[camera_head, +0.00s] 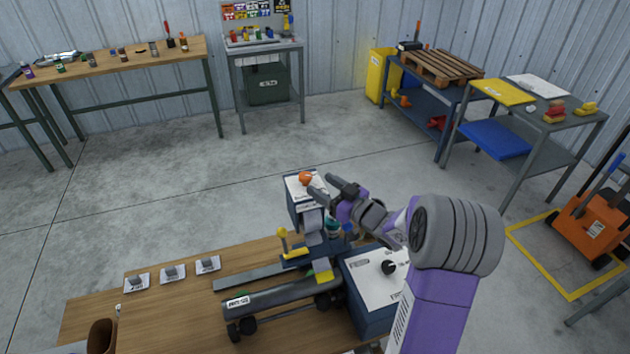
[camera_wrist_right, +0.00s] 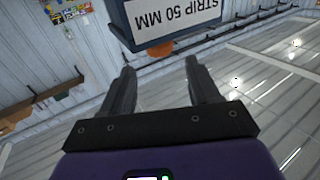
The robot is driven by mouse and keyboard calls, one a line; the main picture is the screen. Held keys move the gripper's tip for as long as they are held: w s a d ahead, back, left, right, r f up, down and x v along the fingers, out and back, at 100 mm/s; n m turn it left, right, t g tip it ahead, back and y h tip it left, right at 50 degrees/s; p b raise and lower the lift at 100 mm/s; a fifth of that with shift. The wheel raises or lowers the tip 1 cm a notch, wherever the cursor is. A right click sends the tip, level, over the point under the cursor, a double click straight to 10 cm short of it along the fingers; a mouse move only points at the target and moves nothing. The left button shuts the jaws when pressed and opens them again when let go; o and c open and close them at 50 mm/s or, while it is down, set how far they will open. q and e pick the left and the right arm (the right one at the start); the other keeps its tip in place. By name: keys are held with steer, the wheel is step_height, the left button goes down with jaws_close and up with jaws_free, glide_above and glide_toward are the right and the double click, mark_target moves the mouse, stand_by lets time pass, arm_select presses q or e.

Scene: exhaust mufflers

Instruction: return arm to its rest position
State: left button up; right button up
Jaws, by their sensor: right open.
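My right arm reaches in from the right in the head view. My right gripper (camera_head: 325,187) is open, with its fingertips beside the orange knob (camera_head: 305,178) on top of the blue-and-white machine box (camera_head: 303,190). I cannot tell from the head view whether they touch it. In the right wrist view both fingers of the gripper (camera_wrist_right: 160,70) are spread with nothing between them. The box shows beyond them with its "STRIP 50 MM" label (camera_wrist_right: 165,14), and a bit of orange (camera_wrist_right: 163,50) shows below it. My left gripper is not in view.
A grey muffler tube (camera_head: 270,295) lies on the wooden bench (camera_head: 190,315) beside a blue box with a black knob (camera_head: 389,267). Several small labelled holders (camera_head: 172,273) line the bench's left part. Open concrete floor lies behind the bench, and shelves and carts stand farther off.

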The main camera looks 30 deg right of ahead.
steer(key=shift+s, duration=0.25)
stand_by(0.3)
